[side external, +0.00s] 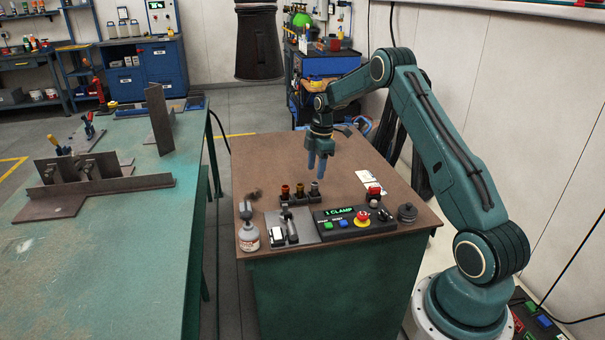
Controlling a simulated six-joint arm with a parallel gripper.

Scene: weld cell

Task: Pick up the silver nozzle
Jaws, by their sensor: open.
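The silver nozzle (314,188) stands upright at the right end of a short row on a small dark holder on the brown bench top. The fingertips are a little above the silver nozzle in the picture; the exact gap cannot be told.
A control box (345,219) with a green "1 CLAMP" display and a red button stands in front of the row. A bottle (249,238) is at the front left corner. A dark round knob (407,212) is at the right. The bench's back left is clear.

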